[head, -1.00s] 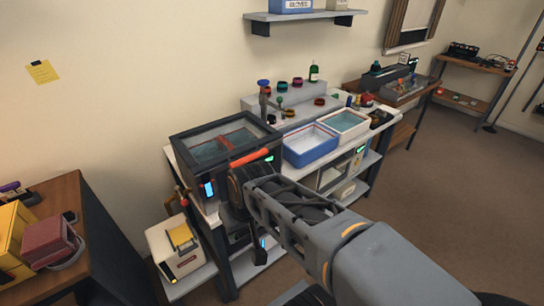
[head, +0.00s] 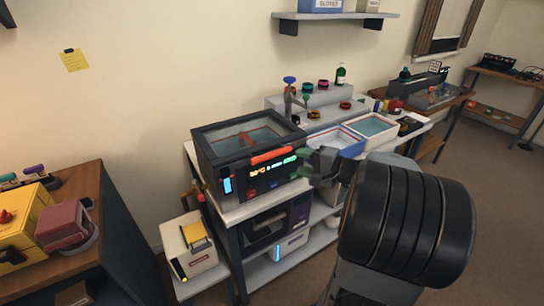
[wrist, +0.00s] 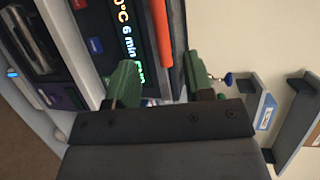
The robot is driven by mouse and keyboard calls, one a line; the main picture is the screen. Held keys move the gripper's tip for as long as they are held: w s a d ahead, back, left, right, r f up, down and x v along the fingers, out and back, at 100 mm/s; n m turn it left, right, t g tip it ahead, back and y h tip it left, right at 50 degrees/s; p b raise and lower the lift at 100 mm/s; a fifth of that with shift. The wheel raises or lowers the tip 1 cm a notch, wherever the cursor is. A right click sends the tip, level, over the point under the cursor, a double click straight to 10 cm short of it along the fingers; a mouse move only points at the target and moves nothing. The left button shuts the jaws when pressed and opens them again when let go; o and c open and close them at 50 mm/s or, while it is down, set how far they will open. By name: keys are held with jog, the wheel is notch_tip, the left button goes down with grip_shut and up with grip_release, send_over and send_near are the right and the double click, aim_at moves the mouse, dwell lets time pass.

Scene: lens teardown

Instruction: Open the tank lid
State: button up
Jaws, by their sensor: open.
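The tank (head: 207,178) is a dark box with a lit front panel, standing on the left end of the bench. Its lid (head: 205,139) lies flat and closed, a dark frame around a clear pane. An orange handle bar (head: 270,156) runs along the lid's front edge. My gripper (head: 306,163) is open and empty, just right of the handle at the tank's front right corner. In the wrist view the orange handle (wrist: 161,30) stands beyond the two green fingers (wrist: 163,82), apart from them. The handle's far end is cut off there.
A blue-rimmed tray (head: 345,145) and a white tray (head: 371,127) sit right of the tank. A stepped grey rack (head: 318,97) stands behind. A shelf (head: 335,16) hangs on the wall above. A side table (head: 70,200) with tools is at left.

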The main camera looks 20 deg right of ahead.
aim_at(275, 156)
jog(key=p+x, duration=0.1)
jog(key=x, duration=1)
jog(key=shift+w+a, duration=0.15)
jog(key=shift+a, duration=0.1)
jog(key=shift+c, duration=0.5)
grip_shut()
